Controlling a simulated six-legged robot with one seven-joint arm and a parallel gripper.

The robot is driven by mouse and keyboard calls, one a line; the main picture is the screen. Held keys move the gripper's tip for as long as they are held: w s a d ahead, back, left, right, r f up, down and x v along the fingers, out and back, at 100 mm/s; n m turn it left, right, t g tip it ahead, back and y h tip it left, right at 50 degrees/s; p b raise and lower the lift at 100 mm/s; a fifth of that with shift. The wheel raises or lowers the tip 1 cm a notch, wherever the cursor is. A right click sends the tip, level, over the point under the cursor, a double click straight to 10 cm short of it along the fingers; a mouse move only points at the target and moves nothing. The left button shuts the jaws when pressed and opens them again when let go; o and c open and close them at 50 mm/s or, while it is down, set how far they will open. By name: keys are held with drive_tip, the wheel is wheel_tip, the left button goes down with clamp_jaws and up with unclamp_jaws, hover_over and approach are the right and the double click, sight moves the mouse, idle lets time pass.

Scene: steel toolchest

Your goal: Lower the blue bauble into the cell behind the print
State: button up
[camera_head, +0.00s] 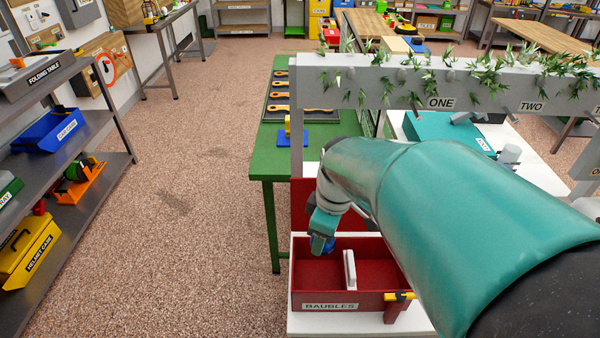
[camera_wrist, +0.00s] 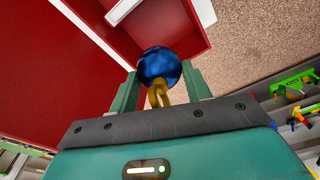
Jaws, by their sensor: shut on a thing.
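My gripper (camera_head: 323,228) is shut on the blue bauble (camera_wrist: 160,63), a glossy ball with a gold cap and loop. In the wrist view the fingers stand on both sides of it. In the head view the bauble (camera_head: 320,244) hangs below the fingers at the rear left of the red box (camera_head: 372,302), partly hidden by my gripper. The print "BAUBLES" (camera_head: 330,306) is on the left part of the box's front wall. A white divider (camera_head: 349,269) separates the left cell behind the print from the right one. I cannot tell the bauble's exact height.
A yellow clasp (camera_head: 399,296) sits on the box's front right. A grey beam (camera_head: 385,88) with garland and a post stand behind my arm. A green table (camera_head: 266,160) with tools is behind left. A grey shelf (camera_head: 116,165) stands far left; floor between is clear.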

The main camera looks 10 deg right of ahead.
wheel_tip(320, 180, down, 10)
idle(1.9)
drive_tip(key=shift+f, duration=2.55)
idle(1.6)
drive_tip(key=o, duration=0.7)
drive_tip(key=shift+o, duration=0.2)
drive_tip(key=shift+r, duration=0.1)
drive_tip(key=r, duration=0.4)
drive_tip(key=d+r, duration=0.1)
drive_tip(key=r, duration=0.4)
drive_tip(key=s+r, duration=0.1)
drive_tip(key=r, duration=0.3)
drive_tip(key=shift+d+r, duration=0.15)
drive_tip(key=shift+r, duration=0.2)
